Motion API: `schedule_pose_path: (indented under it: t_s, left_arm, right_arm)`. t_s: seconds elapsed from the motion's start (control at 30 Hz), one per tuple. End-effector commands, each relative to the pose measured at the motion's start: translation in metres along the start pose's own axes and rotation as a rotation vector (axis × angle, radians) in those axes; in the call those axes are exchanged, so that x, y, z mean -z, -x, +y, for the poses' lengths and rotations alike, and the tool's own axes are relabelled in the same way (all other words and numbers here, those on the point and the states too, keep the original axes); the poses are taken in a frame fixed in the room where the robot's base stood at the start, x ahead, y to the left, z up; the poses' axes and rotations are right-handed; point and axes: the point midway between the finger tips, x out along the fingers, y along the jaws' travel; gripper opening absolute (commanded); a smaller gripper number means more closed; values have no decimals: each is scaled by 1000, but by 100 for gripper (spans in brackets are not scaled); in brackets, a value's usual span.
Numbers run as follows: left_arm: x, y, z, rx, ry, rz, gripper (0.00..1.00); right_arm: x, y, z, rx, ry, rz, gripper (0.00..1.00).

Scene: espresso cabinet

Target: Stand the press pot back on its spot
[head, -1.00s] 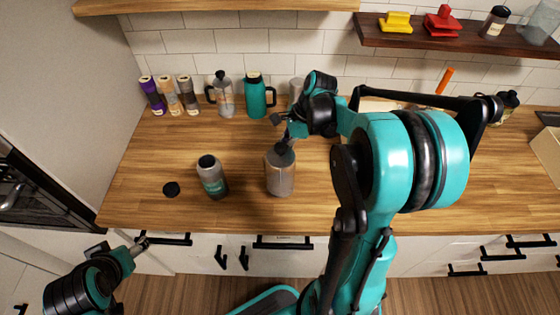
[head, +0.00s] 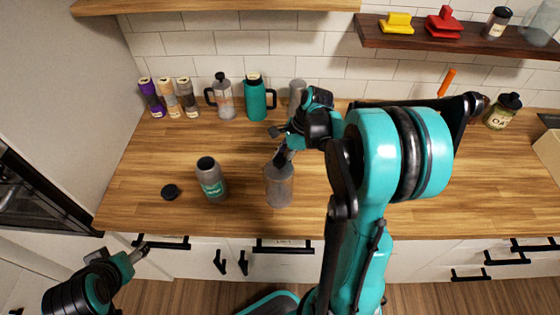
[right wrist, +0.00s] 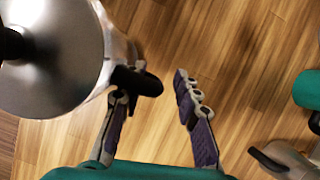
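The press pot (head: 279,188) is a grey cylinder standing upright toward the front of the wooden counter. In the right wrist view its round metal lid (right wrist: 45,75) with a dark knob fills the left, and its black handle (right wrist: 140,82) sticks out. My right gripper (right wrist: 152,90) is open at that handle, whose end is near the left finger; I cannot tell whether they touch. In the head view my right gripper (head: 279,158) is at the pot's top and hides part of it. My left gripper (head: 143,246) is low at the left, away from the pot; its opening is unclear.
A grey bottle (head: 211,179) and a black cap (head: 170,191) are left of the pot. A jar (head: 502,112) is at right.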

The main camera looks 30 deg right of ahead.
Motion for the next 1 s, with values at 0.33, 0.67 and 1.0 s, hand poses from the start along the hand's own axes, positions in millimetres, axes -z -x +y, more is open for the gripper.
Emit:
schedule_pose_path:
  t_s: [0.33,0.67,1.0]
  left_arm:
    - [1,2,0,0,0,0,65]
    - [12,17,0,0,0,0,65]
    - [20,27,0,0,0,0,65]
  right_arm:
    - [-1,2,0,-1,0,0,32]
    - [-2,60,0,1,-2,0,32]
    - [-2,117,0,0,-1,0,32]
